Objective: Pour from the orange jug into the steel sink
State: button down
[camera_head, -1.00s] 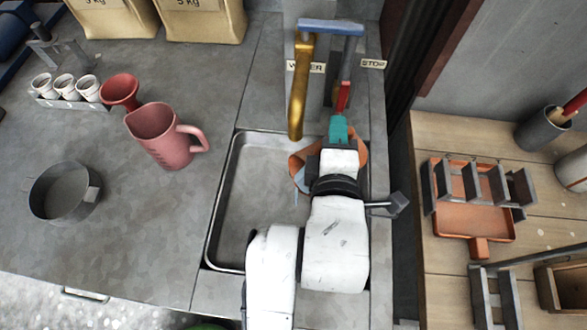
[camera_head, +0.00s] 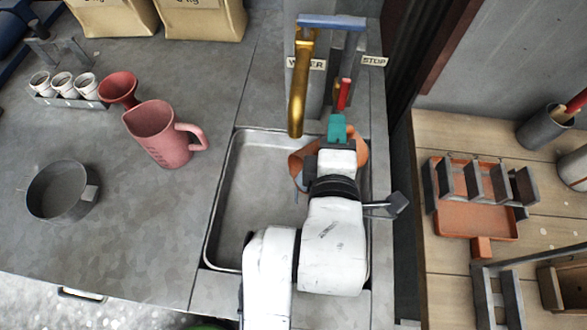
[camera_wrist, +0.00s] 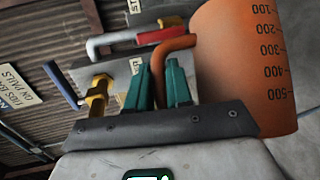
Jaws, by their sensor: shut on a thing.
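The orange jug (camera_head: 299,166) is over the far right part of the steel sink (camera_head: 224,205). My gripper (camera_head: 337,128) and wrist hide much of it in the head view. In the wrist view the jug (camera_wrist: 240,60) is on the right, with dark volume marks on its wall. My gripper's teal fingers (camera_wrist: 160,88) are shut on its orange handle. The jug looks tilted. A thin pale blue streak shows below its left edge in the head view; I cannot tell whether it is liquid. The jug's inside is hidden.
A brass tap (camera_head: 299,90) stands just left of the jug, with a red lever (camera_head: 344,92) behind my gripper. A pink jug (camera_head: 160,135), a red funnel (camera_head: 118,88) and a grey round pan (camera_head: 62,190) stand on the left counter. The sink's left part is clear.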

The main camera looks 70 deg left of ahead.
jog(key=shift+s+d+f+n+t+y+b, duration=0.1)
jog(key=shift+s+f+n+t+y+b, duration=0.15)
jog(key=shift+b, duration=0.45)
jog(key=shift+s+d+f+n+t+y+b, duration=0.15)
jog(key=shift+s+b, duration=0.2)
jog(key=shift+b, duration=0.3)
dwell(0.4)
jog(key=shift+s+d+r+n+b, duration=0.15)
jog(key=shift+s+n+b, duration=0.25)
jog(key=shift+b, duration=0.5)
jog(key=shift+s, duration=0.1)
